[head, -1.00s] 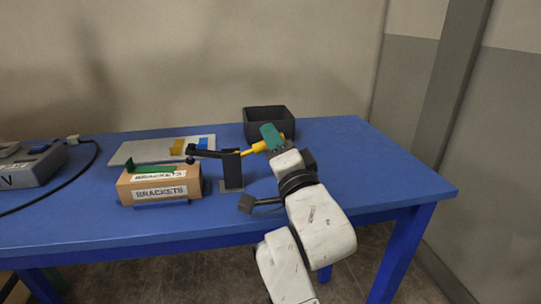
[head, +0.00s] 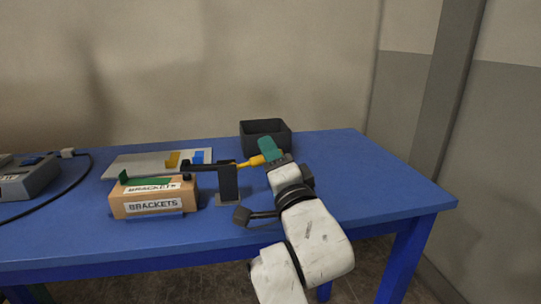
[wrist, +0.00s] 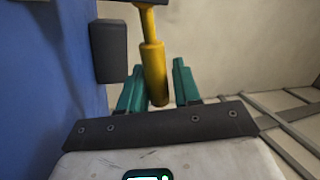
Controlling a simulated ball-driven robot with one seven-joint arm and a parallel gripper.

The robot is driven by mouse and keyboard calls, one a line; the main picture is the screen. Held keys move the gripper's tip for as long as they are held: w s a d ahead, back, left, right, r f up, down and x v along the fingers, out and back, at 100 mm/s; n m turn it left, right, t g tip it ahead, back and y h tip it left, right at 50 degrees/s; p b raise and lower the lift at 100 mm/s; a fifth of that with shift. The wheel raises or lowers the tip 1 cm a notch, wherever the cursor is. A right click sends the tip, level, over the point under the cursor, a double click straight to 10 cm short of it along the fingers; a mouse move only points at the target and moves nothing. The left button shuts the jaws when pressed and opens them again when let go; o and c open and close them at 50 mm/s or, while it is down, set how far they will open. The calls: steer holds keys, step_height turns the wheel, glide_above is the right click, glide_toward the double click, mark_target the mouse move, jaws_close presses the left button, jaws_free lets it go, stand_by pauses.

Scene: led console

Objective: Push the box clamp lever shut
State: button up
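The box clamp is a dark upright post (head: 228,186) with a black arm (head: 205,167) reaching left and a yellow lever (head: 250,161) on its right. The arm lies about level, its pad (head: 186,177) at the right top edge of the cardboard BRACKETS box (head: 154,206); I cannot tell whether they touch. My gripper (head: 268,150) has teal fingers at the lever's outer end. In the wrist view, the yellow lever (wrist: 153,70) lies between the parted fingers (wrist: 158,88), and a gap shows on the right side. Contact on the left is unclear.
A black open bin (head: 265,136) stands behind my gripper. A light panel (head: 140,163) with yellow and blue pieces lies behind the box. A grey console (head: 30,183) with a black cable is at left. The blue table (head: 370,185) is clear at right.

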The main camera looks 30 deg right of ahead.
steer(key=shift+s, duration=0.15)
steer(key=b+v, duration=0.1)
steer(key=v, duration=0.9)
steer(key=shift+s+f, duration=0.15)
steer(key=shift+s, duration=0.1)
steer(key=shift+f, duration=0.1)
